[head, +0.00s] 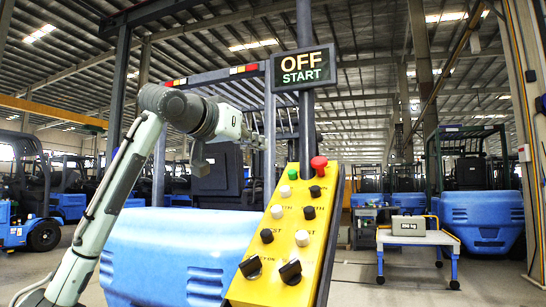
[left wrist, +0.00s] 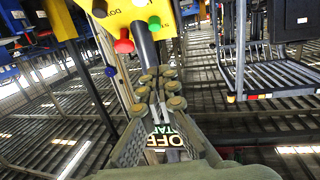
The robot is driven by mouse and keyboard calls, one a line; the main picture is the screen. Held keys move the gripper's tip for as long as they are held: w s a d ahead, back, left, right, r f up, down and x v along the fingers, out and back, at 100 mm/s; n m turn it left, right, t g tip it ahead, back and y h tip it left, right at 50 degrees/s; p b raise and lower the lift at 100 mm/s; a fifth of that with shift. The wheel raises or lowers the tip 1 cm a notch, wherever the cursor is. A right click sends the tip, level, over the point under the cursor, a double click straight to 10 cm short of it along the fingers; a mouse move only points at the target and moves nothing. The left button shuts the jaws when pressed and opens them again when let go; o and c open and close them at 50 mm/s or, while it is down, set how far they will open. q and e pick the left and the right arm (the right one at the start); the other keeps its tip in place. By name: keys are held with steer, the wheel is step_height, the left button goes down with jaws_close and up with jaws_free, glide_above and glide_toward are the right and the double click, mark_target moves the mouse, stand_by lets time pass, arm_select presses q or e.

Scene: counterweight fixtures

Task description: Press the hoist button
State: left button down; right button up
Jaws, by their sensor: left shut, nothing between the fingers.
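A tilted yellow control panel (head: 283,262) stands at the centre of the head view. It carries a green button (head: 292,174), a red mushroom button (head: 318,162), several black and white buttons, and two black knobs. Its labels are too small or covered to tell which button is the hoist one. My left gripper (head: 257,141) is shut and empty, above and left of the panel's top, apart from the buttons. In the left wrist view, my gripper's fingers (left wrist: 161,92) are below the panel's upper edge (left wrist: 122,14), with the red and green buttons near. My right gripper is out of view.
A black sign (head: 303,68) reading OFF and START hangs on a dark post above the panel. A blue machine body (head: 160,258) is behind and left. A grey weight (head: 408,226) sits on a white-topped table (head: 430,239) at right. Blue forklifts stand behind.

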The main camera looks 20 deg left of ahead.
mark_target(293, 175)
arm_select(q)
steer(key=x, duration=0.3)
steer(key=f+p+x, duration=0.1)
steer(key=x, duration=0.3)
steer(key=p+x, duration=0.1)
steer(key=x, duration=0.3)
steer(key=shift+w+f, duration=0.15)
steer(key=shift+f, duration=0.3)
steer(key=shift+w+d+f, duration=0.1)
steer(key=shift+w+f, duration=0.25)
steer(key=shift+f, duration=0.15)
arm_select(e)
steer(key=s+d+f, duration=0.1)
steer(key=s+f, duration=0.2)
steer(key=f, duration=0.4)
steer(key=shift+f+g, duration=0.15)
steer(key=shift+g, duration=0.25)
arm_select(q)
steer(key=shift+s, duration=0.1)
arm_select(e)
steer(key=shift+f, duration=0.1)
